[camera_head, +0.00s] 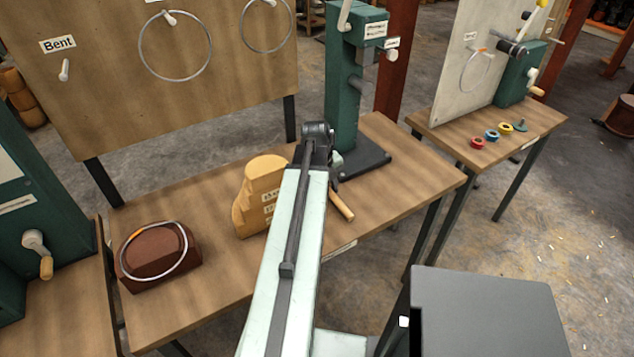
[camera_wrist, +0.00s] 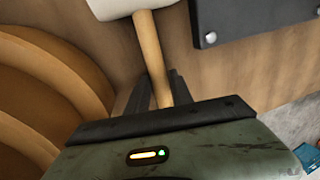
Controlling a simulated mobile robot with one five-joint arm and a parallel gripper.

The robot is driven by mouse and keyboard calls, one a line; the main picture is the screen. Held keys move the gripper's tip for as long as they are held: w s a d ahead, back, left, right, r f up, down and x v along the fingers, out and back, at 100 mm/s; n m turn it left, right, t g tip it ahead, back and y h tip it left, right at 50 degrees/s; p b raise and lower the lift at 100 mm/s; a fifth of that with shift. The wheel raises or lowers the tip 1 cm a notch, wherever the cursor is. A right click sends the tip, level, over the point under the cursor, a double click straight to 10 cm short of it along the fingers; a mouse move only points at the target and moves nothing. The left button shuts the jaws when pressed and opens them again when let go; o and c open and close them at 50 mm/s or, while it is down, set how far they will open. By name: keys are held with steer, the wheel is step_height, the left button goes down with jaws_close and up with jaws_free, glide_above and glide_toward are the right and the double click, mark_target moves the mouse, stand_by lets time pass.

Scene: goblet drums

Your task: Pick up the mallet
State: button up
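The mallet has a pale head (camera_wrist: 110,6) at the top edge of the wrist view, partly cut off. Its light wooden handle (camera_wrist: 152,55) runs down from the head to my gripper (camera_wrist: 162,92). The two dark fingers lie on either side of the handle, close to it; I cannot tell whether they press on it. In the head view, the handle (camera_head: 341,205) sticks out to the lower right of my gripper (camera_head: 334,178), low over the workbench. My arm hides the mallet's head there.
A stepped wooden block (camera_head: 258,192) stands just left of my gripper. A green machine (camera_head: 343,90) on a dark base (camera_head: 360,163) stands close behind it. A reddish-brown block (camera_head: 150,262) with a metal ring sits at the workbench's (camera_head: 208,215) left end. The bench is bare between the two blocks.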

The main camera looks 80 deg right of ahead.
jaws_close()
steer(key=shift+r, duration=0.1)
